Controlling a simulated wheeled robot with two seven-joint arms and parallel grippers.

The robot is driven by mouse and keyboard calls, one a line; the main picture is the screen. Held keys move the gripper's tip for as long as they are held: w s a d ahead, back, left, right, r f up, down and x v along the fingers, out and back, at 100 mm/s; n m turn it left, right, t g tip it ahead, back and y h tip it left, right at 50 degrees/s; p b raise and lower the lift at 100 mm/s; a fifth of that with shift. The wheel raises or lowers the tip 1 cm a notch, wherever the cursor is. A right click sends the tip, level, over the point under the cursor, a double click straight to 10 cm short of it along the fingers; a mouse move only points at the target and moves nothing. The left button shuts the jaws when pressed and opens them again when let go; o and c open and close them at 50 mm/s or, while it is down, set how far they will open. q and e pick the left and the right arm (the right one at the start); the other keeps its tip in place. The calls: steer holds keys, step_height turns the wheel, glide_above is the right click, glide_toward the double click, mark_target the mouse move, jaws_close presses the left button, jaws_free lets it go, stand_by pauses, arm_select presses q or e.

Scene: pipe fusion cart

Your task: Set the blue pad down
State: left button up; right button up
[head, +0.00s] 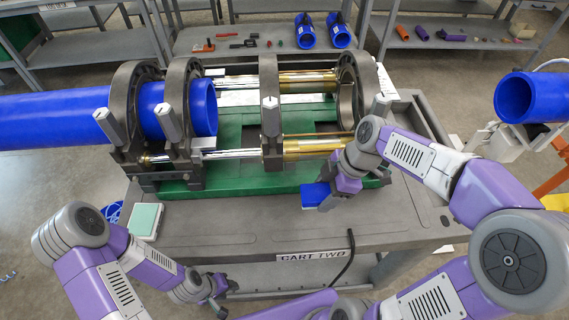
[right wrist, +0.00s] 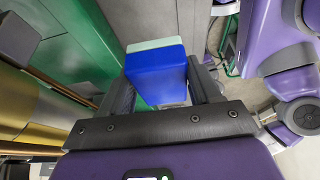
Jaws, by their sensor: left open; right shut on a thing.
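The blue pad (head: 313,195) is a small blue block in front of the green bed of the fusion machine, over the cart's front part. My right gripper (head: 328,200) is shut on it. In the right wrist view the blue pad (right wrist: 157,72) sits between the two dark fingers, with a pale green layer along its far edge. I cannot tell whether its underside touches the cart top (head: 250,232). My left gripper (head: 218,300) is open and empty, low by the cart's front edge, away from the pad.
A pale green-topped block (head: 146,220) lies at the cart's front left corner. The clamp machine (head: 270,130) with a blue pipe (head: 55,120) fills the back. The cart top between block and pad looks clear.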

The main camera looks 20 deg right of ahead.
steer(key=b, duration=0.2)
glide_above(314, 218)
steer(key=d, duration=0.2)
steer(key=f, duration=0.4)
steer(key=shift+s+a+f, duration=0.2)
steer(key=shift+s+a, duration=0.05)
steer(key=shift+f+b, duration=0.8)
steer(key=shift+f, duration=1.95)
steer(key=shift+f, duration=0.15)
steer(key=o, duration=1)
steer(key=shift+r, duration=0.2)
